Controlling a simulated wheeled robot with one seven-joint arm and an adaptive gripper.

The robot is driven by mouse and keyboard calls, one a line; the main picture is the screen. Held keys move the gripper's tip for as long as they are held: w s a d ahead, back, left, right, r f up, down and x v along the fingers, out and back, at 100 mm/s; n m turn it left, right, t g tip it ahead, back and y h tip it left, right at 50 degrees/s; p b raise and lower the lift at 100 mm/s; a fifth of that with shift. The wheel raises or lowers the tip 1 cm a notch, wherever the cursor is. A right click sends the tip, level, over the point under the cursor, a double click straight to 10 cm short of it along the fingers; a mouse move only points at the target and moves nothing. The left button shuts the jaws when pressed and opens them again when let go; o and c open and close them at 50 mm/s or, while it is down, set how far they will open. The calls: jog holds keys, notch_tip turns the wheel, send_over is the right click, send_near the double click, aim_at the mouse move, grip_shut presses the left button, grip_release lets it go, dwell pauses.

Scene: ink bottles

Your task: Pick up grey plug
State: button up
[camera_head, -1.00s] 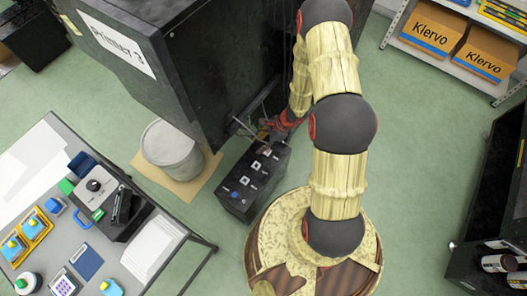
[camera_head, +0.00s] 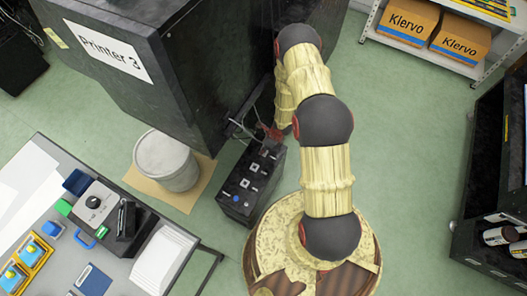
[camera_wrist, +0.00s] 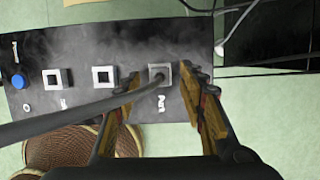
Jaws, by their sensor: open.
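The grey plug (camera_wrist: 160,73) sits in the last square socket at the right of the row on the black box (camera_wrist: 90,40), in the wrist view. A thick grey cable runs from it to the left. My gripper (camera_wrist: 164,84) is open, with one finger on each side of the plug. I cannot tell whether the fingers touch it. In the head view my gripper (camera_head: 268,135) is at the far end of the black box (camera_head: 238,209), and the plug is too small to make out there.
Two other square sockets (camera_wrist: 104,76) and a blue button (camera_wrist: 19,81) are on the box top. Printer 3 (camera_head: 170,75) stands close behind the box, with thin cables near my gripper. A white bucket (camera_head: 167,160) and a table (camera_head: 200,262) are at left.

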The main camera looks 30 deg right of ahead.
jog(key=shift+x, duration=1.25)
jog(key=shift+c, duration=1.4)
jog(key=c, duration=0.7)
grip_shut()
